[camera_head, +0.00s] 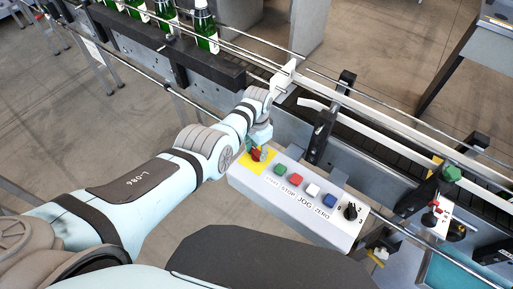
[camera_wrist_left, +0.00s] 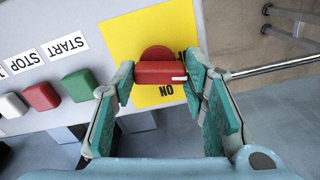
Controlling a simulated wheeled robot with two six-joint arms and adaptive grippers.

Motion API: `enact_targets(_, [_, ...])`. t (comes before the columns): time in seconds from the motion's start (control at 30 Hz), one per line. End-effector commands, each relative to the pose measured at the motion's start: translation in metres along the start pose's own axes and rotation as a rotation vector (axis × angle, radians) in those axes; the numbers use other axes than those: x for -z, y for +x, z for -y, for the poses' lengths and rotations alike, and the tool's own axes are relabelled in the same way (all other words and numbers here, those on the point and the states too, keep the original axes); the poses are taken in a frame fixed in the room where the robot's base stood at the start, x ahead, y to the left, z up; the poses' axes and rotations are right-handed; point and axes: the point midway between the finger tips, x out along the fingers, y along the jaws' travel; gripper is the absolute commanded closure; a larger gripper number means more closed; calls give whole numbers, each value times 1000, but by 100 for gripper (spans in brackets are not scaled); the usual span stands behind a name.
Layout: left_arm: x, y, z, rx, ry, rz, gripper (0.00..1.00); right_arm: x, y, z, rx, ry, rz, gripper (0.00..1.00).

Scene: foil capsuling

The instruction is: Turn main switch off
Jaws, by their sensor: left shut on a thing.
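The main switch is a red rotary knob (camera_wrist_left: 155,72) on a yellow plate (camera_wrist_left: 130,38) at the left end of the control box. In the left wrist view its bar lies crosswise, with a white mark at its right end. An upside-down "ON" label shows just below the bar; a second label is mostly hidden by a finger. In the head view the knob (camera_head: 256,155) sits right below my left gripper (camera_head: 258,145). My left gripper (camera_wrist_left: 161,73) is shut on the knob's two ends. My right gripper is in neither view.
The grey control box (camera_head: 335,232) also carries a green START button (camera_head: 280,173), a red STOP button (camera_head: 295,181), white JOG (camera_head: 312,190) and blue ZERO (camera_head: 329,201) buttons, and a black selector (camera_head: 350,211). Conveyor rails (camera_head: 390,120) run behind it. Green bottles (camera_head: 205,28) stand at upper left.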

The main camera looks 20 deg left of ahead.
Motion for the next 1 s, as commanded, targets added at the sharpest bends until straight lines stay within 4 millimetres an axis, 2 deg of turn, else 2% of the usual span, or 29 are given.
enact_targets(0.4, [1,-2,1,3,-231,-6,88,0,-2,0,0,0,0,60])
enact_targets(1.0, [2,-2,2,4,-276,-8,88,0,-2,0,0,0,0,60])
